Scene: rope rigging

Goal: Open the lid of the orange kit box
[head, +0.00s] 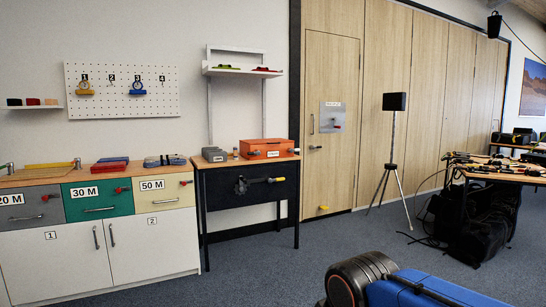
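The orange kit box (267,148) sits on top of the dark table (208,193) against the wall, near the middle of the view. It looks low and flat-topped, and its lid appears shut.
Grey blocks (215,155) stand left of the box. A wall shelf (240,72) hangs above. Labelled drawers (97,199) stand left, a tripod (391,165) right. Blue carpet (290,262) before the table is clear.

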